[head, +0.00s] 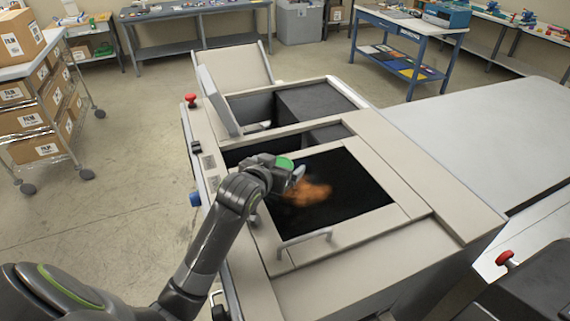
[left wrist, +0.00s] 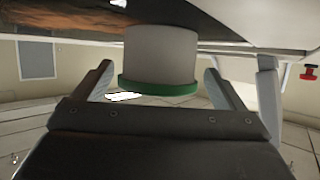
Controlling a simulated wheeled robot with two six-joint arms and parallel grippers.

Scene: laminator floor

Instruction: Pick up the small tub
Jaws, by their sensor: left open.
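The small tub (left wrist: 160,55) is pale with a green lid. In the left wrist view, which looks upside down, it stands on a dark glossy panel. In the head view its green lid (head: 285,162) shows just behind my left gripper (head: 291,174), which hides most of its body. The panel (head: 350,185) is the black window on top of the laminator. My left gripper also shows in the left wrist view (left wrist: 158,72); it is open, with one finger on each side of the tub and gaps between. My right gripper is not in view.
A handle (head: 304,238) rises at the window's near edge. A raised lid (head: 238,75) and open bays lie behind the window. A red knob (head: 190,98) stands at the machine's left corner. A cart with boxes (head: 40,120) stands left; floor between is clear.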

